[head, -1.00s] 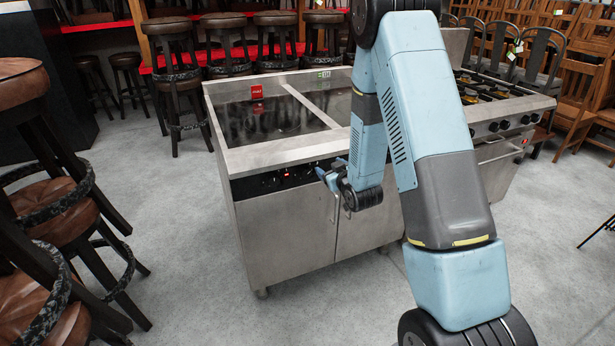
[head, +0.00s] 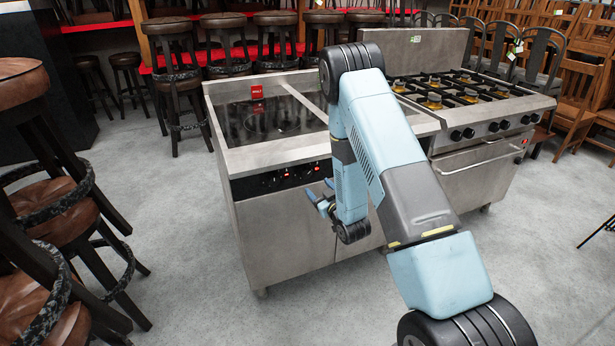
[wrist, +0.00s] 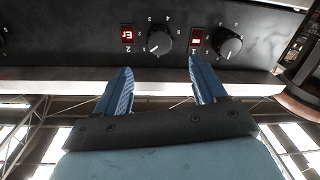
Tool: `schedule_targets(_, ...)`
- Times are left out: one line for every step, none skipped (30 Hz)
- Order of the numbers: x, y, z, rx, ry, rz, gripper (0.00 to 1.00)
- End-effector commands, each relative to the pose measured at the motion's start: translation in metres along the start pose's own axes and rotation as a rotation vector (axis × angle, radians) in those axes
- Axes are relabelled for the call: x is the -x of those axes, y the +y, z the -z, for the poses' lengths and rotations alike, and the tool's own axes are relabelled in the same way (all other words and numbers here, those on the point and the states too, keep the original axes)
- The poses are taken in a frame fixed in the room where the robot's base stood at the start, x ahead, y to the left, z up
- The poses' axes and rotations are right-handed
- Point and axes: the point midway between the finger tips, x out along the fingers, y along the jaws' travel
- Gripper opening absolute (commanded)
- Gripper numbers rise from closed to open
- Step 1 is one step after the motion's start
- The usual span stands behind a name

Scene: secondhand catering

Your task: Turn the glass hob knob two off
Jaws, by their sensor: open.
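The glass hob's front panel shows upside down in the wrist view. Knob two (wrist: 159,40) is round and dark, with a white pointer mark turned toward its lower left there. Beside it is a red display (wrist: 128,34) seeming to read "Er", with a "2" under it. Another knob (wrist: 228,43) sits to the right by a display marked "1". My gripper (wrist: 160,72) is open and empty, its two blue fingers apart, below knob two in the wrist view and not touching it. In the head view my gripper (head: 318,194) is in front of the hob cabinet, below the dark knob panel (head: 270,181).
The steel hob unit (head: 285,235) has a black glass top (head: 262,122) with a red card. A gas range (head: 480,155) adjoins it on the right. Bar stools (head: 60,195) stand at the left; grey floor (head: 185,265) is clear between.

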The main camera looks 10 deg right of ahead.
Motion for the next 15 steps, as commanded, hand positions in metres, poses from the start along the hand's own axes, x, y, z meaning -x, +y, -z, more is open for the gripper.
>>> schedule_targets(-0.010,0.000,0.001,0.001,0.003,0.000,0.70)
schedule_targets(-0.015,0.000,0.001,0.000,0.003,0.000,0.70)
schedule_targets(-0.022,0.000,0.001,0.000,0.002,0.001,0.70)
schedule_targets(-0.028,0.000,0.001,0.000,0.003,0.001,0.70)
schedule_targets(-0.033,0.000,0.001,0.000,0.003,0.001,0.70)
schedule_targets(-0.040,0.000,0.001,0.000,0.002,0.001,0.70)
schedule_targets(-0.045,0.000,0.001,0.000,0.003,0.001,0.70)
schedule_targets(-0.050,0.000,0.001,0.000,0.002,0.001,0.70)
schedule_targets(-0.057,0.000,0.001,0.001,0.003,0.000,0.70)
schedule_targets(-0.062,0.000,0.001,0.001,0.002,0.000,0.70)
schedule_targets(-0.066,0.000,0.001,0.000,0.001,0.000,0.70)
schedule_targets(-0.072,0.000,0.001,0.000,0.003,0.000,0.70)
schedule_targets(-0.075,0.000,0.001,0.000,0.002,0.000,0.70)
schedule_targets(-0.079,0.000,0.001,0.000,0.001,0.000,0.70)
schedule_targets(-0.083,0.000,0.001,0.000,0.001,0.000,0.70)
